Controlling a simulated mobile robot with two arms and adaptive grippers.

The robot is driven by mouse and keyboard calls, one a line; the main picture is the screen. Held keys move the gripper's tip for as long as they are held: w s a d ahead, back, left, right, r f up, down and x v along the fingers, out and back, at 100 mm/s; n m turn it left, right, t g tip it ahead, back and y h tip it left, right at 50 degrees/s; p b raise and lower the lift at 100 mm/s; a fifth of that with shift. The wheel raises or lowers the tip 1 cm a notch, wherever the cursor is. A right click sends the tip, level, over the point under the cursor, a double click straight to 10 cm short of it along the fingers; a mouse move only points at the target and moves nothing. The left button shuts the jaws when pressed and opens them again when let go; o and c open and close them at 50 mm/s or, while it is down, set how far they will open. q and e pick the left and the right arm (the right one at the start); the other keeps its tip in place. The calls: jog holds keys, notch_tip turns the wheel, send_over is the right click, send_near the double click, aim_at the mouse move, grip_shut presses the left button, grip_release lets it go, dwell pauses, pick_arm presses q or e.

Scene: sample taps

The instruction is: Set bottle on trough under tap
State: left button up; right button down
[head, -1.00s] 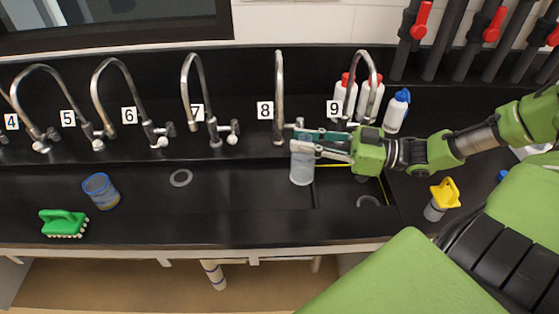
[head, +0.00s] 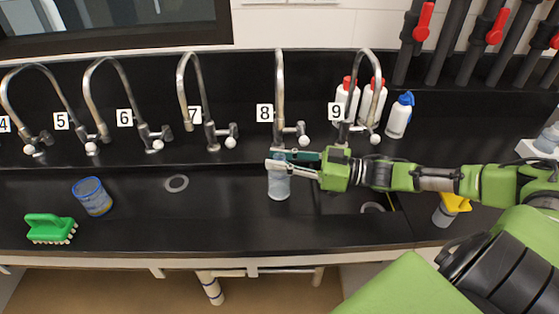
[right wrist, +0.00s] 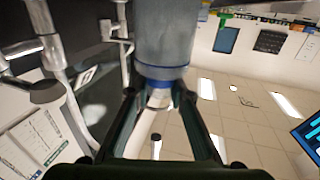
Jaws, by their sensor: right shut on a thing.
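My right gripper (head: 287,162) is shut on a translucent pale bottle (head: 279,185), gripping it near its top. The bottle looks upright in the head view, in front of the tap marked 8 (head: 279,95) and over the black trough (head: 225,205). I cannot tell whether its base touches the trough. In the right wrist view the bottle (right wrist: 163,50) with a blue band is between the fingers of the right gripper (right wrist: 152,97). My left gripper is not in view.
A blue-rimmed container (head: 93,198) and a green brush (head: 50,229) are at the left. A drain ring (head: 176,183) lies left of the bottle. White bottles (head: 370,102) stand behind tap 9 (head: 355,90). A yellow-topped item (head: 450,208) is under my arm.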

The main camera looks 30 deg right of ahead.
jog(key=shift+f, duration=0.15)
jog(key=c, duration=1.8)
grip_release()
jog(key=shift+f, duration=0.15)
jog(key=shift+p+v, duration=0.45)
jog(key=shift+v, duration=3.35)
jog(key=shift+w+a, duration=0.1)
